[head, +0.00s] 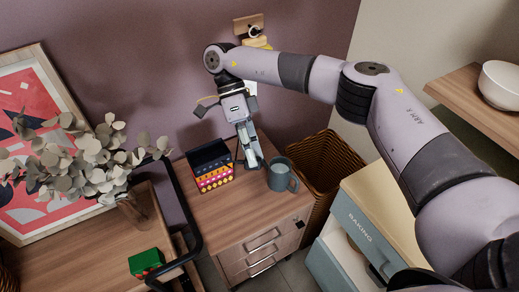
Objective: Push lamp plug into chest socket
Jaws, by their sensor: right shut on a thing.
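My right gripper (250,156) points down over the wooden top of the chest (225,213), between a patterned box and a grey mug. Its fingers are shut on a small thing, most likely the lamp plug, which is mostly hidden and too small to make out. A thin dark line, perhaps the lamp's cable, shows beside the fingers. A small black square, perhaps the chest socket (299,224), is on the chest's right side near the front, below and to the right of the gripper and apart from it. My left gripper is not in view.
The open patterned box (215,178) and the grey mug (281,175) stand close on either side of the gripper. A wicker basket (325,168) is right of the chest. The chest's front top is clear.

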